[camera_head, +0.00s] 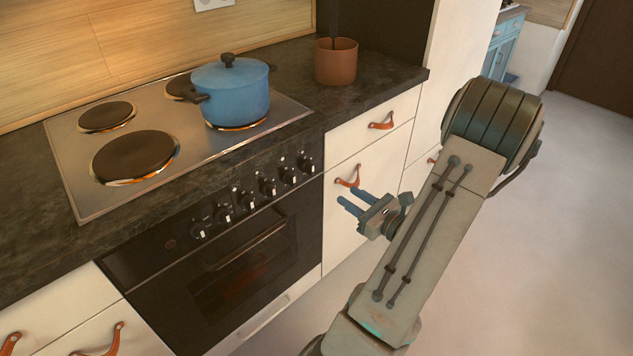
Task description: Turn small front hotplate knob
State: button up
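A row of several dark knobs (245,199) with pale marks runs along the black oven's upper front panel. I cannot tell which knob belongs to the small front hotplate. The steel hob (83,184) above has a large dark front-left hotplate (135,155). A blue lidded pot (230,92) stands on the front-right hotplate (237,127), hiding most of it; a bright orange edge shows below the pot. My gripper (350,202) is right of the knobs, apart from them, in front of the white drawers. Its two blue fingers are spread and nothing shows between them.
The oven door has a bar handle (251,243). White drawers with leather pulls (348,177) flank the oven. A terracotta pot (336,61) stands on the dark countertop (385,88). The floor (545,210) to the right is clear.

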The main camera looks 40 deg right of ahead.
aim_at(313, 170)
jog(key=shift+m+h, duration=0.3)
jog(key=w, duration=1.3)
jog(key=shift+w+a+f+b, duration=0.15)
jog(key=shift+w+a+b, duration=0.1)
jog(key=shift+b, duration=0.05)
jog(key=shift+c, duration=0.3)
grip_shut()
